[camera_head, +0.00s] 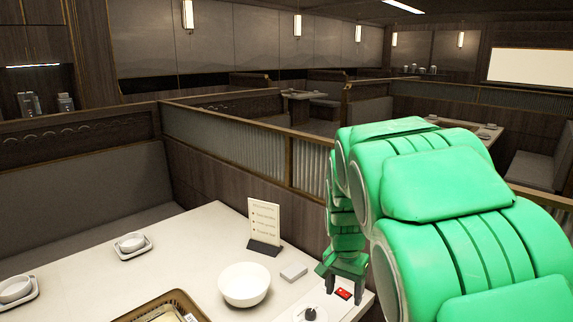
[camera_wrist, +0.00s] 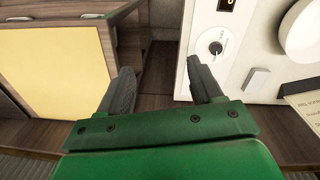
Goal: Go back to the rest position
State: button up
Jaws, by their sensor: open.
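My gripper (camera_head: 345,284) is at the table's right edge in the head view, with its fingers pointing down. In the wrist view my gripper (camera_wrist: 165,80) has its dark fingers spread apart, with nothing between them. Below the gap is brown wood beside the pale table (camera_wrist: 178,85). My green arm fills the right of the head view. The table's control knob (camera_head: 310,314) is left of the gripper, and a small red display (camera_head: 342,294) lies just below it.
A white bowl (camera_head: 244,285), a small white box (camera_head: 293,272) and an upright menu card (camera_head: 264,222) stand on the table (camera_head: 190,240). A dark framed grill (camera_head: 160,305) is at the front. Small bowls on trays (camera_head: 133,253) are at left. A partition (camera_head: 245,150) runs behind.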

jog(key=s+d+r+n, duration=0.1)
jog(key=s+r+n, duration=0.15)
jog(key=s, duration=0.65)
jog(key=s+r+n, duration=0.2)
jog(key=s+r, duration=0.2)
jog(key=s, duration=0.4)
jog(key=s+f+n+g, duration=0.1)
jog(key=s+n, duration=0.1)
jog(key=s, duration=1.4)
jog(key=shift+s+g+y, duration=0.2)
jog(key=shift+g+y, duration=0.1)
